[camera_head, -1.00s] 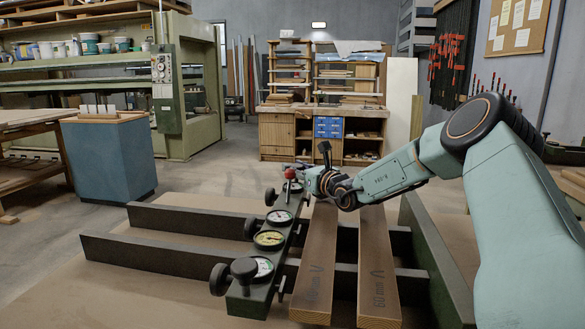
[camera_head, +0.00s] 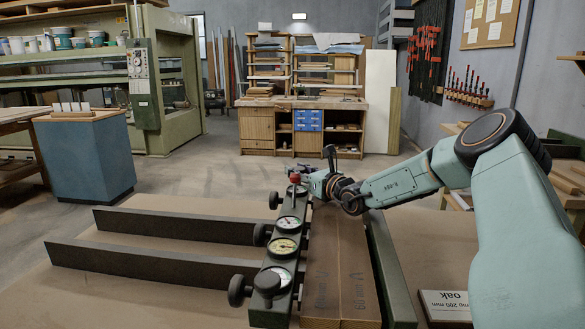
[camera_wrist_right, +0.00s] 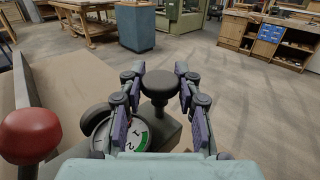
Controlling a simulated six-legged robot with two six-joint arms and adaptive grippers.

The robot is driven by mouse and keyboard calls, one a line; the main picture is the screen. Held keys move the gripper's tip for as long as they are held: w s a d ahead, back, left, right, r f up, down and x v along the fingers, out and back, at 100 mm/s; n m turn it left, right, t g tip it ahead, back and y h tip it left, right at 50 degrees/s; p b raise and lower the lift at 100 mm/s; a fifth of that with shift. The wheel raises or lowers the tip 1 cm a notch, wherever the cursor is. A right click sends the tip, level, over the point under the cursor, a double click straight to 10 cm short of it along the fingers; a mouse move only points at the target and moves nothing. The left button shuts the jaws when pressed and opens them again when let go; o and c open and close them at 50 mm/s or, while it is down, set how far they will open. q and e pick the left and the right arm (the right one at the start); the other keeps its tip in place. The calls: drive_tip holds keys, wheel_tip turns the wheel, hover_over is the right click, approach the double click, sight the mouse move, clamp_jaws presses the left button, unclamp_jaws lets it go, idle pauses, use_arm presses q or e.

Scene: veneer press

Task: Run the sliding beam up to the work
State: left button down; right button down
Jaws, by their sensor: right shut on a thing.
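The sliding beam (camera_head: 272,300) is a dark green bar with several round dials and black side knobs, lying lengthwise on the press bed in the head view. The work is two wooden boards, a left board (camera_head: 322,270) and a right board (camera_head: 354,265), lying side by side with no clear gap between them. The beam lies along the left board and appears to touch it. My right gripper (camera_wrist_right: 160,80) is shut around a black knob (camera_wrist_right: 160,88) at the beam's far end. Its fingertips are small in the head view (camera_head: 322,180). My left gripper is out of view.
A fixed green rail (camera_head: 393,275) runs close along the right board. Two dark cross bars (camera_head: 140,262) extend left of the beam over open bed. A red ball handle (camera_head: 294,177) stands on the beam near my gripper. A printed card (camera_head: 447,305) lies right of the rail.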

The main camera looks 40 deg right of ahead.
drive_tip(key=shift+s+d, duration=0.25)
drive_tip(key=shift+s, duration=0.1)
drive_tip(key=shift+s+d, duration=0.2)
drive_tip(key=shift+d, duration=0.05)
drive_tip(key=shift+f, duration=0.1)
